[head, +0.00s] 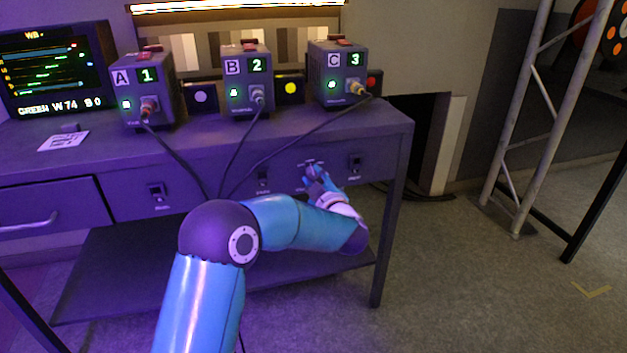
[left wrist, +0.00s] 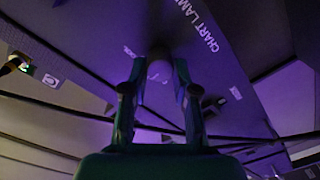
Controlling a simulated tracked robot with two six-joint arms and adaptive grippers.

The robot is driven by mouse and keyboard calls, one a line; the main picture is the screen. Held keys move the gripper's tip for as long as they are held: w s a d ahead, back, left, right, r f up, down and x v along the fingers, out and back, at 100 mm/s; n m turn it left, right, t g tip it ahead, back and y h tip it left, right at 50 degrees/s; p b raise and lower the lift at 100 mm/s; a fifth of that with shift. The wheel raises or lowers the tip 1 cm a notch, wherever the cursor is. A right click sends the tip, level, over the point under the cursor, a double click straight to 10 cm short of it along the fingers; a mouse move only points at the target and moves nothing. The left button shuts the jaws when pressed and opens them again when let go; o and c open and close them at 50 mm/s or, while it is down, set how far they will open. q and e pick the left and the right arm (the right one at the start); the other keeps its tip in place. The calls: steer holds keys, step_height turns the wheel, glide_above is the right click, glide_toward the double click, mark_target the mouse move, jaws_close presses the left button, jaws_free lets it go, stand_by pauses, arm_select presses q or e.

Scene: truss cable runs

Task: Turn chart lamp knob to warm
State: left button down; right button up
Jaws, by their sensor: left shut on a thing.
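The chart lamp knob (left wrist: 159,70) is a small round grey knob on the desk's front panel, below the printed words CHART LAMP in the left wrist view. My left gripper (left wrist: 160,80) is shut on it, with one finger on each side. In the head view my left gripper (head: 319,180) reaches the panel at the right part of the desk front, and its fingers mostly hide the knob there. The knob's pointer direction cannot be made out. The lamp strip (head: 235,7) above the grey chart (head: 228,48) glows whitish with an orange tint. My right gripper is out of view.
The desk (head: 75,158) carries a monitor (head: 55,68) and boxes A (head: 143,92), B (head: 245,84) and C (head: 337,75), with cables hanging over the front. A switch (head: 355,163) sits right of the knob.

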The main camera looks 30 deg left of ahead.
arm_select(q)
steer(key=shift+d+f, duration=0.15)
steer(key=shift+f, duration=0.1)
steer(key=c, duration=1.2)
jaws_free()
steer(key=o, duration=0.3)
steer(key=shift+r, duration=0.15)
steer(key=v, duration=1.2)
